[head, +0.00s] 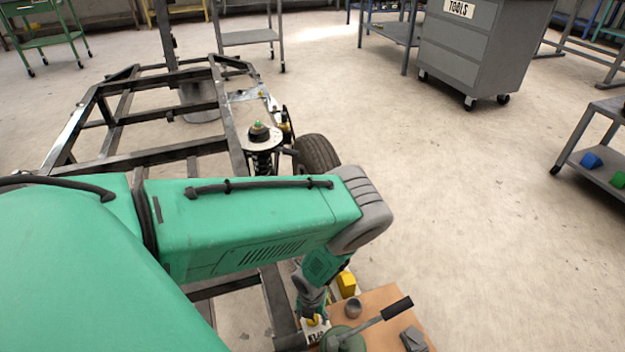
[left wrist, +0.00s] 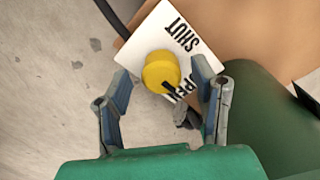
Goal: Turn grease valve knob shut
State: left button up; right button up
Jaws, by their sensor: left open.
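The yellow valve knob (left wrist: 160,72) sits on a white plate (left wrist: 150,32) in the left wrist view. A black pointer on the knob points toward that second word. My left gripper (left wrist: 163,68) is open, with one finger on each side of the knob. I cannot tell whether the fingers touch it. In the head view my left gripper (head: 312,306) reaches down over the knob (head: 314,320), mostly hiding it and the plate (head: 317,332). My right gripper is not in view.
A wooden board (head: 380,298) holds a green pump body with a black-handled lever (head: 370,322), a grey cup (head: 353,308) and a yellow block (head: 346,284). A steel frame (head: 150,164) with a spring strut (head: 262,150) and tyre (head: 318,154) stands behind my arm.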

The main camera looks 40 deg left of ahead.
pick_arm(q)
jog(key=shift+f, duration=0.45)
jog(key=shift+d+r, duration=0.1)
jog(key=shift+r, duration=0.05)
jog(key=shift+d, duration=0.1)
jog(key=shift+c, duration=0.8)
jog(key=c, duration=1)
jog(key=shift+o, duration=0.2)
